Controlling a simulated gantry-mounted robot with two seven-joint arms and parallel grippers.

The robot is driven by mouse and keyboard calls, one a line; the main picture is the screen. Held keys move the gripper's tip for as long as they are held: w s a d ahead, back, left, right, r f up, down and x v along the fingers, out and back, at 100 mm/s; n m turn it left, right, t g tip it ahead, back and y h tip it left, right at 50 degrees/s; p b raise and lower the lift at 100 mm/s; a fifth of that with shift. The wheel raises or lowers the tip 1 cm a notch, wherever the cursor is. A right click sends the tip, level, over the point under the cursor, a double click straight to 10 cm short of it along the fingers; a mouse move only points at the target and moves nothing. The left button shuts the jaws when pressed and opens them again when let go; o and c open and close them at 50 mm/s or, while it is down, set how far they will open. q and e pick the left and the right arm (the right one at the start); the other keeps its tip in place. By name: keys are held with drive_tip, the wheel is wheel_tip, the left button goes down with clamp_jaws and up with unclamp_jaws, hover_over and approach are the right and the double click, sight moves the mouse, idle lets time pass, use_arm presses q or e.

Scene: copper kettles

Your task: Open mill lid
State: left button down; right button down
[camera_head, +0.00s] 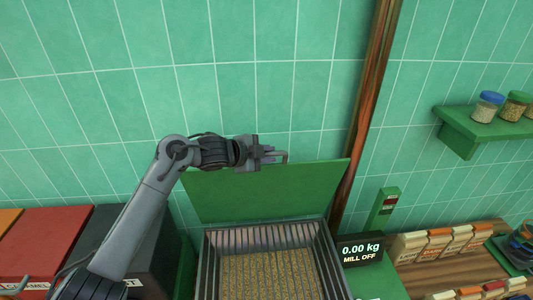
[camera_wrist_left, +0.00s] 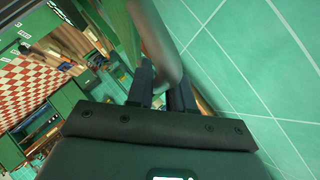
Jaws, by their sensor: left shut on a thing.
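The green mill lid (camera_head: 265,195) stands raised at the back of the mill, tilted up against the tiled wall. Below it the mill hopper (camera_head: 208,262) is uncovered, with slatted metal walls and grain (camera_head: 270,278) inside. My left gripper (camera_head: 276,156) is at the lid's top edge, shut on the lid handle (camera_head: 286,157). In the left wrist view the fingers (camera_wrist_left: 160,88) are close together at a blurred grey bar, which looks like the handle (camera_wrist_left: 158,40). My right gripper is in neither view.
A display (camera_head: 361,249) reads "0.00 kg MILL OFF" right of the hopper. A copper pipe (camera_head: 365,105) runs up the wall close to the lid's right edge. A red bin (camera_head: 40,245) and a dark bin stand left. A green shelf (camera_head: 462,125) with jars is at right.

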use_arm(q)
drive_tip(key=c, duration=1.1)
unclamp_jaws()
drive_tip(key=shift+s+a+r+b, duration=0.2)
drive_tip(key=shift+s+a+b, duration=0.15)
drive_tip(key=shift+a+b, duration=0.1)
drive_tip(key=b+v, duration=0.3)
drive_tip(key=v, duration=0.6)
drive_tip(key=shift+s+r+b, duration=0.25)
drive_tip(key=shift+b, duration=0.05)
drive_tip(key=shift+a, duration=0.15)
